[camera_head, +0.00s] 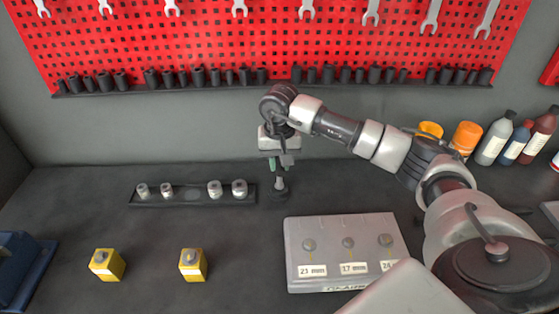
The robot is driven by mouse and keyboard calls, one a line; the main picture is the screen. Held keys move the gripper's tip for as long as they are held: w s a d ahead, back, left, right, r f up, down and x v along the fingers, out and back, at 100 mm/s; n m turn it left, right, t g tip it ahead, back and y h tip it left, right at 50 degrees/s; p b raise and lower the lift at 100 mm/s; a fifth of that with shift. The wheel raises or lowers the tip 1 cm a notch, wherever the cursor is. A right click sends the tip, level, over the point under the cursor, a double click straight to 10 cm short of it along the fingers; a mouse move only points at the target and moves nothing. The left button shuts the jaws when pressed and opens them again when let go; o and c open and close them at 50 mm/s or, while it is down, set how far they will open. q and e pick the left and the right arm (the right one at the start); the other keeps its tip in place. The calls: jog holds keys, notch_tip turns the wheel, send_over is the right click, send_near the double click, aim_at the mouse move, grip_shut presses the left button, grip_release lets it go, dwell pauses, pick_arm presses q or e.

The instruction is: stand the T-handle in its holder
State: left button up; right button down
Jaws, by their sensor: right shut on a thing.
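My right arm reaches in from the right. Its gripper (278,160) points down near the back of the bench and is shut on the T-handle (280,182). Only a short grey lower part of the T-handle shows below the jaws; the rest is hidden by the gripper. Right under it is a small dark round base (277,197), which looks like the holder. The T-handle's lower end is over or in this base; I cannot tell which. My left gripper is not in view.
A black rail (143,203) with several silver sockets lies just left of the gripper. A grey labelled box (340,270) stands front right of it. Two yellow blocks (107,265) (193,264) stand front left. Bottles (494,138) stand at the right. A red pegboard (270,40) hangs behind.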

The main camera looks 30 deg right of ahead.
jog(key=shift+f, duration=0.25)
grip_release()
dwell(0.4)
jog(key=shift+r, duration=0.25)
jog(key=shift+r+p, duration=1.7)
jog(key=shift+r, duration=1.65)
jog(key=shift+s+a+f, duration=0.1)
jog(key=shift+f, duration=0.05)
